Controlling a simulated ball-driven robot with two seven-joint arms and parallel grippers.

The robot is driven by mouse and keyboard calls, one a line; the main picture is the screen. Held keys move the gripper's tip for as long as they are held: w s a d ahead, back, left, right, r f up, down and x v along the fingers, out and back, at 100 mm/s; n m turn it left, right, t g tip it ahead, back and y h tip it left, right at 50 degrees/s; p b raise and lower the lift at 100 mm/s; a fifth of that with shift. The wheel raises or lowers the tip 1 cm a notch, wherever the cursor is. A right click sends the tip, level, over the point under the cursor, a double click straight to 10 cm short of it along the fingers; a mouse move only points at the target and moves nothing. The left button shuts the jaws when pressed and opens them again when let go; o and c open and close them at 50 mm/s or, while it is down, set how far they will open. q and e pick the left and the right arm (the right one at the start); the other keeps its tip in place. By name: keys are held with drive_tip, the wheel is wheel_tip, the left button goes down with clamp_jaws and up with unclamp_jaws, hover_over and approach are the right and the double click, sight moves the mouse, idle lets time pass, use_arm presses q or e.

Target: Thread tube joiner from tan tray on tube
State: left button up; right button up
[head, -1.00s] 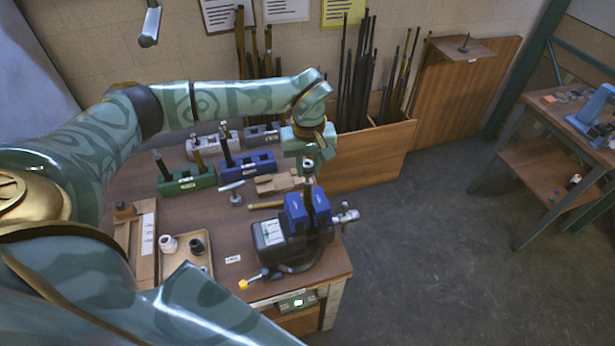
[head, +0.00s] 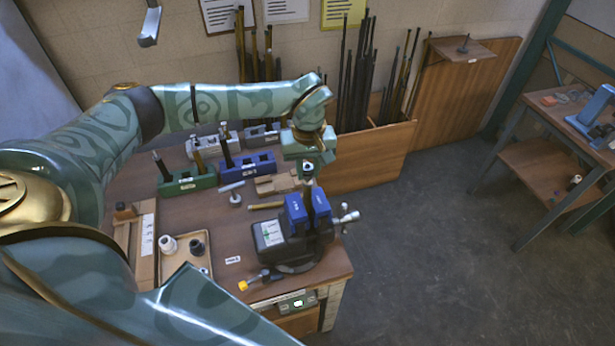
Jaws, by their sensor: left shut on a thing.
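A dark upright tube (head: 308,189) stands between the blue jaws (head: 307,210) of a black bench vise (head: 270,234). My left gripper (head: 308,171) points down right above the tube's top end. It is shut on a small part, apparently a tube joiner, mostly hidden by the fingers. I cannot tell whether the joiner is around the tube's end or just above it. The tan tray (head: 207,267) lies at the bench's front left and holds a white joiner (head: 168,244) and a black joiner (head: 197,247). My right gripper is not in view.
Green (head: 187,181) and blue (head: 249,165) blocks holding rods stand behind the vise on the bench. A wooden block (head: 277,184) lies near the gripper. Floor right of the bench is clear.

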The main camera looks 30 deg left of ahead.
use_arm(q)
drive_tip(key=shift+f, duration=0.1)
idle(0.5)
drive_tip(key=shift+o, duration=1.2)
clamp_jaws()
drive_tip(key=shift+s, duration=0.1)
drive_tip(key=shift+s+f, duration=0.1)
drive_tip(key=shift+f, duration=0.15)
